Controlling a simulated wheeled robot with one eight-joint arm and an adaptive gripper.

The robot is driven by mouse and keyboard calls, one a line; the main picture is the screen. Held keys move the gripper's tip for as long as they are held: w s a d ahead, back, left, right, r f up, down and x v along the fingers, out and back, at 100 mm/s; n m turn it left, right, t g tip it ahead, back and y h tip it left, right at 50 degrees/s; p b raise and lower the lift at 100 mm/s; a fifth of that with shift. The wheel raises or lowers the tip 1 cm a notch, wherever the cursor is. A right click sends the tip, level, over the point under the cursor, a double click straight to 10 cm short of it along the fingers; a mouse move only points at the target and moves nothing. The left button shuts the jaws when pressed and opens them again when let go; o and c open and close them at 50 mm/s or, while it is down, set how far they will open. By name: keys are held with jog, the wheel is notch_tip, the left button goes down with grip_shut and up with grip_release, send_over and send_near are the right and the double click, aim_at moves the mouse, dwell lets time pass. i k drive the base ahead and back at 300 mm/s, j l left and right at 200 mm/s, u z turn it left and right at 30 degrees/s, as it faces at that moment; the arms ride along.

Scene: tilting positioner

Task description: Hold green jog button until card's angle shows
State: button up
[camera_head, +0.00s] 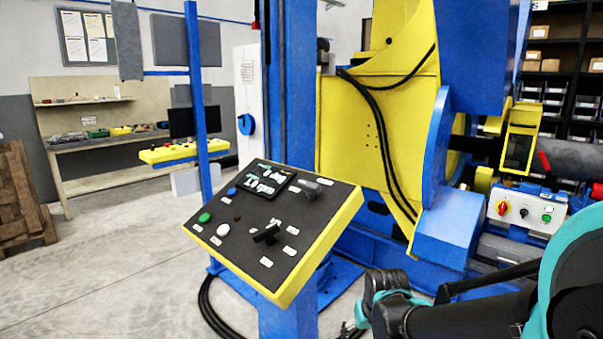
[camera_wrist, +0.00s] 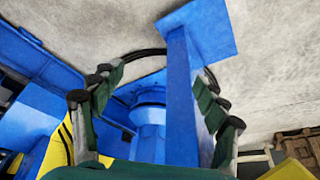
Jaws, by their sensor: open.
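The green jog button (camera_head: 204,217) is a round cap at the left of the tilted black control panel (camera_head: 245,250), which has a yellow edge. A white button (camera_head: 222,230) is beside it and a blue button (camera_head: 232,191) is above. A small display (camera_head: 265,180) on the panel shows pale characters too blurred to read. I cannot make out the card. My gripper (camera_head: 362,312) is right of and below the panel, apart from the buttons. In the wrist view my gripper (camera_wrist: 157,82) is open and empty, pointing toward blue posts and floor.
A black lever (camera_head: 266,235) and a grey switch (camera_head: 309,188) stick up from the panel. The blue and yellow positioner (camera_head: 380,130) stands behind it, with another control box (camera_head: 525,208) at right. Dark cables lie by the panel's post.

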aim_at(205, 217)
jog(key=k+j, duration=0.1)
jog(key=j, duration=0.6)
jog(key=k+j, duration=0.15)
jog(key=j, duration=0.2)
jog(key=i+j+z, duration=0.1)
jog(key=j, duration=0.55)
jog(key=i+j+z, duration=0.1)
jog(key=j, duration=0.55)
jog(key=i+j+z, duration=0.1)
jog(key=j, duration=0.55)
